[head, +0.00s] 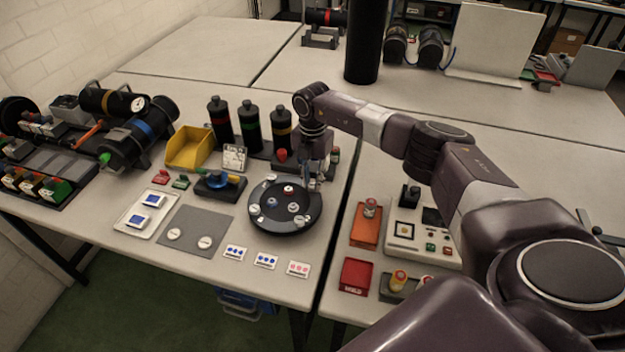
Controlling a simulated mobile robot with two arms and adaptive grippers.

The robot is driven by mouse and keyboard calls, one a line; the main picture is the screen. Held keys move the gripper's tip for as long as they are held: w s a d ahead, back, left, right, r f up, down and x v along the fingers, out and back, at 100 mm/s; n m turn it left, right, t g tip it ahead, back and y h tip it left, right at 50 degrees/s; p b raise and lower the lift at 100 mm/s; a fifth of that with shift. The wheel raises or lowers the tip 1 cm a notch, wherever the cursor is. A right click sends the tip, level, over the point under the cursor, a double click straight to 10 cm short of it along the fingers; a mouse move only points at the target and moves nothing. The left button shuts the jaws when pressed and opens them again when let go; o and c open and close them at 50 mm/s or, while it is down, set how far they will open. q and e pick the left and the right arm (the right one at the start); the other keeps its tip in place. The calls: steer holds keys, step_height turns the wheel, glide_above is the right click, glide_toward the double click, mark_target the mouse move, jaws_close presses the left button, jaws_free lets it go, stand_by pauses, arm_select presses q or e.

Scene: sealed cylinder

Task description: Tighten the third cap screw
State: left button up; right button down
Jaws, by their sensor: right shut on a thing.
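A round black fixture (284,228) sits near the front right of the left table. Several small round parts lie on its top, some pale or metallic, one red-topped part (288,190) towards the back and a bluish one left of the middle. Which of them are cap screws is too small to tell. My right gripper (313,184) points down over the fixture's back right edge. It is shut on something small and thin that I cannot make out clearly. Whether that thing touches a screw is hidden. My left gripper is not in view.
Three dark bottles (250,127) and a yellow bin (190,148) stand behind the fixture. A grey mat (195,222) with two pale discs lies left of it. Small cards (265,261) lie in front. An orange tray (366,232) and a control box (405,230) are on the right table.

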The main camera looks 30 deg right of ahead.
mark_target(312, 185)
steer(key=c, duration=2.1)
jaws_free()
steer(key=shift+w+r, duration=0.25)
steer(key=shift+r, duration=0.05)
steer(key=o, duration=0.4)
steer(key=shift+s+f, duration=0.15)
steer(key=shift+s, duration=0.05)
steer(key=shift+c, duration=0.2)
step_height(312, 185, up, 12)
